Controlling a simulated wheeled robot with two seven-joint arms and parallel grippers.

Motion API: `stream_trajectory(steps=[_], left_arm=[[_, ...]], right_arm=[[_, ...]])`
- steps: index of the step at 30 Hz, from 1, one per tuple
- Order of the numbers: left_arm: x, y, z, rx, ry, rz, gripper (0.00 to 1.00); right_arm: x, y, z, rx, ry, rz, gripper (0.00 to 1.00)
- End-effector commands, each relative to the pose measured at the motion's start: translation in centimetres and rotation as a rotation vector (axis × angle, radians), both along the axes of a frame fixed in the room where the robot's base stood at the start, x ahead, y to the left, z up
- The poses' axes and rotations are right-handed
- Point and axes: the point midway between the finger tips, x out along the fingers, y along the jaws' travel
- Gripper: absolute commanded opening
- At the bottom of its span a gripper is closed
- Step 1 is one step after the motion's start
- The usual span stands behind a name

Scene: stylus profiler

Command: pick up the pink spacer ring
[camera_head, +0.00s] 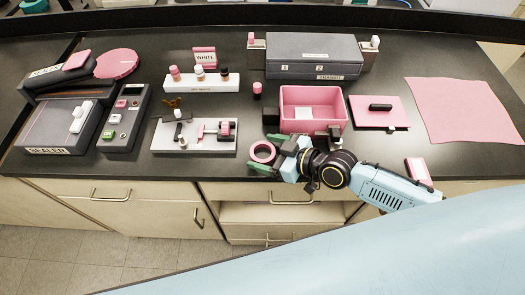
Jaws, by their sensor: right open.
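The pink spacer ring (263,152) lies on the dark bench top near its front edge, left of the pink box. My right gripper (262,154) reaches in from the right, low over the bench. Its green-tipped fingers are apart, one on the far side of the ring and one on the near side. I cannot tell whether they touch the ring. My left gripper is out of view.
The pink open box (287,97) stands just behind the gripper. A white fixture plate (165,144) lies to the left. The sealer (60,128) and a keypad device (121,120) stand further left. A pink mat (465,108) lies at right.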

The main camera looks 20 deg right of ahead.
Motion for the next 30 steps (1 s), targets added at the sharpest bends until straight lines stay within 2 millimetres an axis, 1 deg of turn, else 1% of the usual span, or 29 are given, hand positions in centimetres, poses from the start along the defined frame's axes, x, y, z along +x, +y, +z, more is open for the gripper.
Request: stream_trajectory(steps=[2, 8, 11, 19, 20, 26, 29, 30], left_arm=[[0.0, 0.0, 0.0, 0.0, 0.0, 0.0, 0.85], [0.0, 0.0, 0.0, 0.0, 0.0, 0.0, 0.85], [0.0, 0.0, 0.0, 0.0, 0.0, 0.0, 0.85], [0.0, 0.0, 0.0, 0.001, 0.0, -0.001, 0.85], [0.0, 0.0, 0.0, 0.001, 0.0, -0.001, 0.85], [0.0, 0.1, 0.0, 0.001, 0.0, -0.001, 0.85], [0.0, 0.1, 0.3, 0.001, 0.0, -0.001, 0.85], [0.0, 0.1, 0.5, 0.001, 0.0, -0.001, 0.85]], right_arm=[[0.3, 0.3, -0.2, 0.0, 0.001, 0.0, 0.79], [0.3, 0.3, -0.2, -0.001, 0.001, 0.0, 0.79], [0.3, 0.3, -0.2, -0.001, 0.001, 0.0, 0.68], [0.3, 0.3, -0.2, -0.001, 0.001, 0.0, 0.33], [0.3, 0.3, -0.2, 0.0, 0.0, 0.0, 0.32], [0.3, 0.3, -0.1, 0.0, 0.0, 0.0, 0.31], [0.3, 0.3, 0.6, 0.001, -0.001, 0.0, 0.31], [0.3, 0.3, 1.2, 0.002, -0.001, 0.001, 0.31]])
